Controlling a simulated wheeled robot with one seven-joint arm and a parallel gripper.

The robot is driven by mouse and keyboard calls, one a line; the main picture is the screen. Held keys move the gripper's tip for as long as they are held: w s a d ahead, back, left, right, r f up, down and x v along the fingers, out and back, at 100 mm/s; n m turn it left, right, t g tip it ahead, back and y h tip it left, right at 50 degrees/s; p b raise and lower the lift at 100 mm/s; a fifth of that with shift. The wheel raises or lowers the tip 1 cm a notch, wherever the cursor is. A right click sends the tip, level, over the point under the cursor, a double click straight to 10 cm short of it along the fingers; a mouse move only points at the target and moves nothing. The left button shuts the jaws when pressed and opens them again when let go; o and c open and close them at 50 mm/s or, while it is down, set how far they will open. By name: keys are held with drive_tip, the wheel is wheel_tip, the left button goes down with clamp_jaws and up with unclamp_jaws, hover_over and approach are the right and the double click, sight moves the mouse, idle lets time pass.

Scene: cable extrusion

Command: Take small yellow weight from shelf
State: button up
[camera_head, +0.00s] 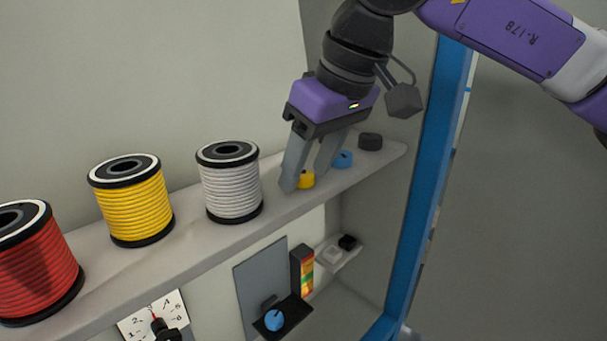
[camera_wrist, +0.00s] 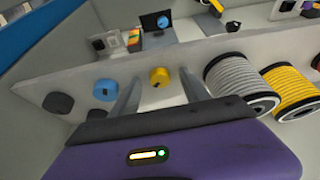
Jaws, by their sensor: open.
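The small yellow weight (camera_head: 306,180) sits on the shelf (camera_head: 200,222), just right of the white spool. My gripper (camera_head: 304,186) is open, pointing down at the shelf, with its fingers around the place of the yellow weight. One finger partly covers the weight in the head view. In the wrist view the yellow weight (camera_wrist: 159,76) shows between and slightly beyond the two fingertips (camera_wrist: 158,88). I cannot tell whether a finger touches it. A small blue weight (camera_head: 342,159) and a small black weight (camera_head: 370,141) stand farther right on the shelf.
White (camera_head: 231,180), yellow (camera_head: 132,200) and red (camera_head: 38,262) cable spools stand along the shelf to the left. A blue post (camera_head: 432,180) rises right of the shelf. Below are a dial (camera_head: 154,318), a coloured indicator (camera_head: 303,271) and a dark tray holding another blue weight (camera_head: 274,320).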

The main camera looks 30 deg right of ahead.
drive_tip(key=shift+c, duration=0.2)
clamp_jaws()
